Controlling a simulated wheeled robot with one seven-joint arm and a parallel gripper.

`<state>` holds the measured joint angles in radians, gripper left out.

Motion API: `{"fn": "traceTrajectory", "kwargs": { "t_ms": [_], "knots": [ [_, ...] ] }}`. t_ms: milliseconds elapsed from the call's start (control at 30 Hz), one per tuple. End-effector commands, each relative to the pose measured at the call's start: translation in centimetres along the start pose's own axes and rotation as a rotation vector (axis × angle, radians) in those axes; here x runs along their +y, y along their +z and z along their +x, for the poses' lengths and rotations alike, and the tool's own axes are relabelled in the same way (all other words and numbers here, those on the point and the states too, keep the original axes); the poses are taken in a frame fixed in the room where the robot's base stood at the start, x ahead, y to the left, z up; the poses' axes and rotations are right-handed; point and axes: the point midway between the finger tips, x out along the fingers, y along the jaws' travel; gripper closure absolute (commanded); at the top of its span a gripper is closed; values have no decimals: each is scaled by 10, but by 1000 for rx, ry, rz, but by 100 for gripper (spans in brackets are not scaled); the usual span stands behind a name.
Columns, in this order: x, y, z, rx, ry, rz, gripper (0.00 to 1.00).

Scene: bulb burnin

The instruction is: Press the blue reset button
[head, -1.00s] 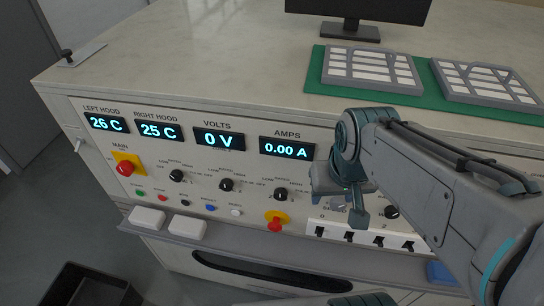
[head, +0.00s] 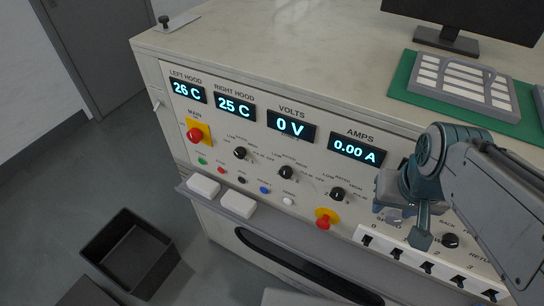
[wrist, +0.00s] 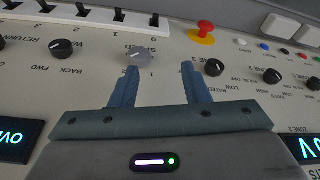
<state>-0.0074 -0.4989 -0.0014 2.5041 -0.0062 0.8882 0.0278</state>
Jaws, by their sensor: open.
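The blue button (head: 264,190) is a small round cap low on the panel's front, in a row between a black button (head: 242,179) and a white button (head: 288,200). It also shows in the wrist view (wrist: 264,46), right of the fingers. My gripper (head: 421,240) is in front of the panel's right part, near the switches, well to the right of the blue button. In the wrist view my gripper (wrist: 159,69) has its two fingers apart with nothing held; the grey speed knob (wrist: 138,56) shows beyond them. Nothing covers the blue button.
A red emergency knob on a yellow base (head: 326,218) stands between the buttons and my gripper. A shelf (head: 222,202) with two white blocks (head: 204,186) projects below the buttons. A black bin (head: 130,255) stands on the floor at left.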

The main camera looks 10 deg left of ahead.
Motion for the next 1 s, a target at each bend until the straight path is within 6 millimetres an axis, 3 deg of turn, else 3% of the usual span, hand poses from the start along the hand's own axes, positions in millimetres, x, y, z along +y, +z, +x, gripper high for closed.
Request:
{"fn": "traceTrajectory", "kwargs": {
  "t_ms": [33,133,1000],
  "knots": [
    [0,0,0,0,0,0,73],
    [0,0,0,0,0,0,100],
    [0,0,0,0,0,0,100]
  ]
}}
